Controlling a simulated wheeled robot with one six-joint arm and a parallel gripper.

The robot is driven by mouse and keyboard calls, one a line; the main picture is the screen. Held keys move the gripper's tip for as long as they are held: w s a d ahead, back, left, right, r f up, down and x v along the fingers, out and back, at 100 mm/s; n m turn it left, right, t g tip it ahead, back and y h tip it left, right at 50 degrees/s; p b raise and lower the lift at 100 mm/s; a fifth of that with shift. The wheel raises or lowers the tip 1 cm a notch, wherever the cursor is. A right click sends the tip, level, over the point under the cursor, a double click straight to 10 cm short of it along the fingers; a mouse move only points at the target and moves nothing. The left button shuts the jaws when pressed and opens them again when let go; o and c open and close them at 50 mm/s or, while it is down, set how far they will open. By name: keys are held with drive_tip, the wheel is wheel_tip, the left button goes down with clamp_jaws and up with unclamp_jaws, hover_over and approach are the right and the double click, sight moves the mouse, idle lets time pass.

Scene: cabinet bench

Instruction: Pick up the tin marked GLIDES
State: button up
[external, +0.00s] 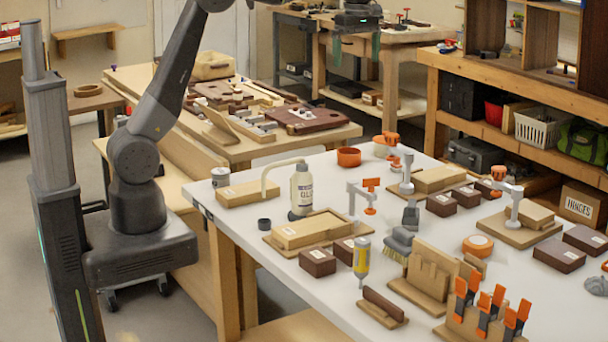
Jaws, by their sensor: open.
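A small grey tin (220,177) with a pale label stands upright at the left corner of the white bench, behind a wooden block. The label is too small to read, so I cannot confirm that it says GLIDES. Several dark brown boxes with pale labels also lie on the bench, one at the front (318,261); their labels are unreadable too. My gripper (356,46) hangs at the top centre with its fingers apart and nothing between them. It appears high up and well away from the tin. Part of my arm runs out of the top of the picture.
The white bench (372,318) is crowded. A glue bottle (302,190), a wooden block (247,192) and a black cup (264,223) stand near the tin. Orange clamps (490,310) stand at the front. A wooden bench with boards (340,133) lies behind.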

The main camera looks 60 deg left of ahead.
idle(0.3)
drive_tip(key=c, duration=0.5)
drive_tip(key=s+a+f+m+b, duration=0.3)
drive_tip(key=a+f, duration=0.4)
drive_tip(key=a, duration=0.6)
drive_tip(key=m+t+y+b, duration=0.1)
drive_tip(key=m+b, duration=0.6)
approach(220, 171)
drive_tip(key=f, duration=0.4)
drive_tip(key=w+f+b, duration=0.1)
drive_tip(key=f, duration=0.1)
drive_tip(key=shift+a, duration=0.3)
drive_tip(key=shift+a+f+b, duration=0.2)
drive_tip(key=shift+f+b, duration=0.15)
drive_tip(key=shift+f, duration=2.3)
